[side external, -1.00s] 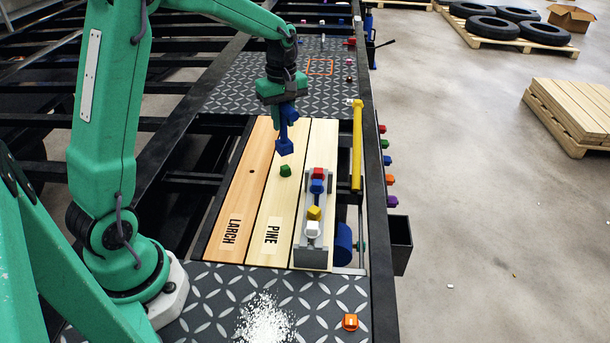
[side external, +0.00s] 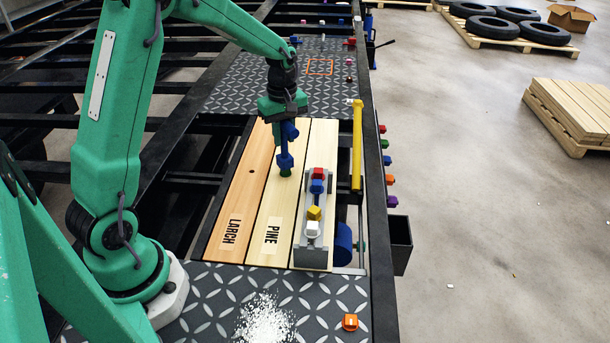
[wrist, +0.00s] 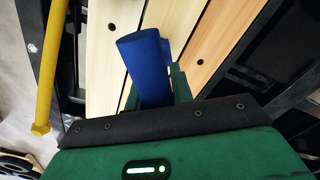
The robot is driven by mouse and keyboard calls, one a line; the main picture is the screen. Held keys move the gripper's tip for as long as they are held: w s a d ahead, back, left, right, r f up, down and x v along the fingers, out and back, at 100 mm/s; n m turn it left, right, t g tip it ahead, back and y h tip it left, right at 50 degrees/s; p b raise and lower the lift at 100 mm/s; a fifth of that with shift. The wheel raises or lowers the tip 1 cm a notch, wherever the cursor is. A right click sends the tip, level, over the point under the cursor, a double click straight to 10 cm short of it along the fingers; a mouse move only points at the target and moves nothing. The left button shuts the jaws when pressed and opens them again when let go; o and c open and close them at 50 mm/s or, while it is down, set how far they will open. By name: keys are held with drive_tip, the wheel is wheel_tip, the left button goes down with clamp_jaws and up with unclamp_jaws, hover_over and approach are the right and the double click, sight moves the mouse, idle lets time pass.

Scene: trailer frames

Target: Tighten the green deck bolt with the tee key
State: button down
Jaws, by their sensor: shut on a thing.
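The green deck bolt (side external: 285,173) stands in the pine plank (side external: 272,215) in the side view. My gripper (side external: 287,118) is above it, shut on the blue tee key (side external: 285,160). The key hangs upright with its lower end on or right over the bolt, hiding the bolt's top. I cannot tell whether it is fully seated. In the wrist view the key's blue handle (wrist: 143,58) sits between my fingers and hides the bolt.
A grey rack (side external: 312,235) with red, blue, yellow and white pieces stands right of the bolt. A yellow bar (side external: 357,145) runs along the right side. The larch plank (side external: 240,205) is clear. An orange piece (side external: 350,322) and white granules (side external: 265,320) lie on the front plate.

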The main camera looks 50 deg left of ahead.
sight(283, 122)
drive_tip(key=shift+f, duration=1)
drive_tip(key=m, duration=0.4)
drive_tip(key=shift+m, duration=0.3)
drive_tip(key=m, duration=0.9)
drive_tip(key=shift+m, duration=0.3)
drive_tip(key=m, duration=0.4)
drive_tip(key=shift+a+m, duration=0.1)
drive_tip(key=shift+m, duration=0.2)
drive_tip(key=shift+r, duration=0.25)
drive_tip(key=shift+r, duration=2.3)
drive_tip(key=shift+r, duration=0.15)
